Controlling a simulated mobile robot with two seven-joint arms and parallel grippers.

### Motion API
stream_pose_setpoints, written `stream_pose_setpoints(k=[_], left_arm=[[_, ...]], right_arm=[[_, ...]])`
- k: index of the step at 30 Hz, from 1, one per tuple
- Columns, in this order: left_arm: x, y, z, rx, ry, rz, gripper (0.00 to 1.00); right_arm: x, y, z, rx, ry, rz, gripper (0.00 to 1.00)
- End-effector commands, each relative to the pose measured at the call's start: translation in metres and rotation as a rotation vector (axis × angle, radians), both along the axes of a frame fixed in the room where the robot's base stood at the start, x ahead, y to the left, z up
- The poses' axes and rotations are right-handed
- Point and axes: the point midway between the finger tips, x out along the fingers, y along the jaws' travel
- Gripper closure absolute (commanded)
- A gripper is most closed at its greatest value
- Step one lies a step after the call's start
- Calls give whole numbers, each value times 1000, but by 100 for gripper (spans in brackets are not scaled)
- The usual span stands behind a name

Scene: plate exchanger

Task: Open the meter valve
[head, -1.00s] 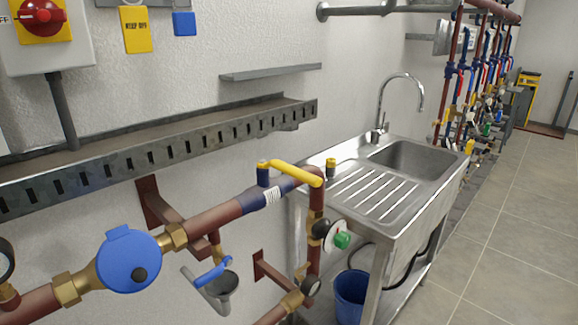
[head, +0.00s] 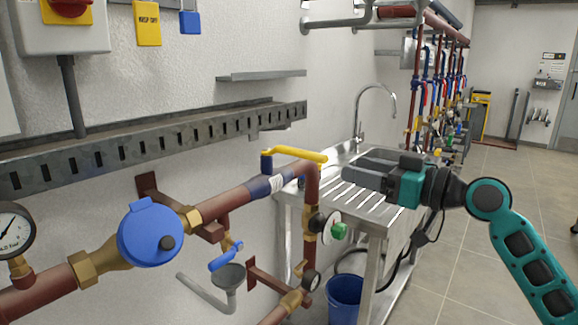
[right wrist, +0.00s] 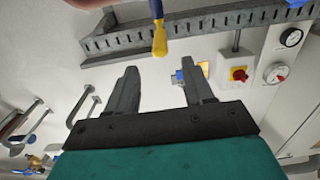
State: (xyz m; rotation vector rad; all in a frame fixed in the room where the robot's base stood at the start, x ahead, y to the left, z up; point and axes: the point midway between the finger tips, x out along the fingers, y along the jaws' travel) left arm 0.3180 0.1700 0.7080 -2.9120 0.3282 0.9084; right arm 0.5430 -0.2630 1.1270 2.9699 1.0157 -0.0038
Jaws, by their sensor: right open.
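A yellow lever handle (head: 295,155) sits on a blue stem (head: 266,163) on the red-brown pipe (head: 225,203), to the right of the round blue water meter (head: 150,232). My left gripper is not in view.
A steel sink (head: 345,195) stands behind my right gripper. A slotted metal tray (head: 140,145) runs along the wall above the pipe. A smaller valve with a blue handle (head: 226,257) and a green knob (head: 340,231) sit lower. Floor is clear at right.

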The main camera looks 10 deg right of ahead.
Motion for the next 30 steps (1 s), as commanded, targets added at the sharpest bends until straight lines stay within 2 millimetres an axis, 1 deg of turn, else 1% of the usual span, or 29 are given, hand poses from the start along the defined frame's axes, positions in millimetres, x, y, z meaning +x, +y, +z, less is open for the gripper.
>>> stream_pose_setpoints(k=[2, 5, 10, 15, 21, 25, 30], left_arm=[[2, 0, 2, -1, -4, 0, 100], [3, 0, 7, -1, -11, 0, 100], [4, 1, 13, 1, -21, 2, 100], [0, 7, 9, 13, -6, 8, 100], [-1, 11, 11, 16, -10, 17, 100], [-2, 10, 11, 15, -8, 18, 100], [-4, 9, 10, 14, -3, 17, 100]], right_arm=[[3, 2, 4, 3, -5, 5, 48], [12, 9, 5, 4, -4, 5, 48], [38, 30, 6, 6, -4, 6, 48], [66, 53, 5, 6, -3, 6, 48], [91, 71, 4, 5, -3, 3, 48], [98, 77, 3, 4, -2, 3, 48], [101, 79, 2, 2, -2, 3, 48]])
